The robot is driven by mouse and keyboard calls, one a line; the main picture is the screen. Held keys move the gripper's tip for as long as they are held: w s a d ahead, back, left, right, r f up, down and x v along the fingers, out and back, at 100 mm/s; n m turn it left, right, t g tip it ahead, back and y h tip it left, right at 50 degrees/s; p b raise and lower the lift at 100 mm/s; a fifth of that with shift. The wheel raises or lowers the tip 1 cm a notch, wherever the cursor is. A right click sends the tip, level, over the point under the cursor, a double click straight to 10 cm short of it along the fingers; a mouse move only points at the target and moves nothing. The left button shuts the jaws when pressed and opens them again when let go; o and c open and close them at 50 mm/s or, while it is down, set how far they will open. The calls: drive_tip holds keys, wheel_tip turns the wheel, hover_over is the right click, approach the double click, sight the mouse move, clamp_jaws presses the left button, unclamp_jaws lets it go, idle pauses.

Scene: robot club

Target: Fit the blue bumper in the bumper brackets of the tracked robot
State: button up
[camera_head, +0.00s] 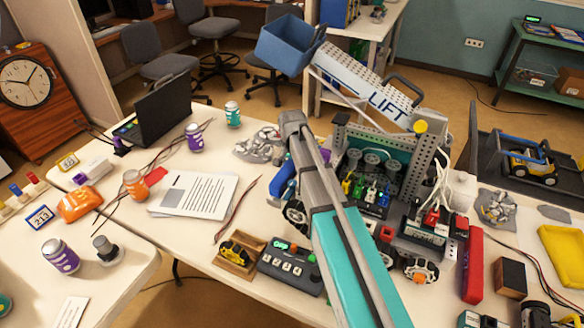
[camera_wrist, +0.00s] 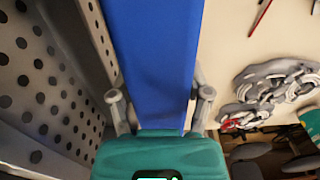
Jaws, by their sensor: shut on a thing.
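The blue bumper (camera_wrist: 155,55) is a long flat blue bar. In the wrist view it runs up between the two grey fingers of my gripper (camera_wrist: 161,100), which are shut on it. In the head view a blue piece (camera_head: 283,181), likely the bumper's end, shows left of my arm; my arm hides the gripper. The large robot marked LIFT (camera_head: 388,104), with perforated grey plates and a raised blue bucket, stands just right of and behind my arm. A perforated plate (camera_wrist: 40,85) is close left of the bumper in the wrist view. I cannot make out the bumper brackets.
Papers (camera_head: 195,194), cans and a black laptop (camera_head: 160,108) are on the left of the table. A control box (camera_head: 290,268) and small wooden box (camera_head: 238,255) lie in front. A red bar (camera_head: 473,265) is right. A small yellow vehicle (camera_head: 530,163) sits in a dark tray.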

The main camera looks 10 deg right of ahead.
drive_tip(key=shift+f+b, duration=1.3)
drive_tip(key=shift+b, duration=0.05)
idle(2.5)
drive_tip(key=o, duration=1.4)
drive_tip(key=shift+c, duration=0.2)
drive_tip(key=shift+r, duration=0.15)
drive_tip(key=shift+r+p, duration=3.4)
drive_tip(key=shift+p, duration=0.15)
drive_tip(key=shift+s, duration=0.1)
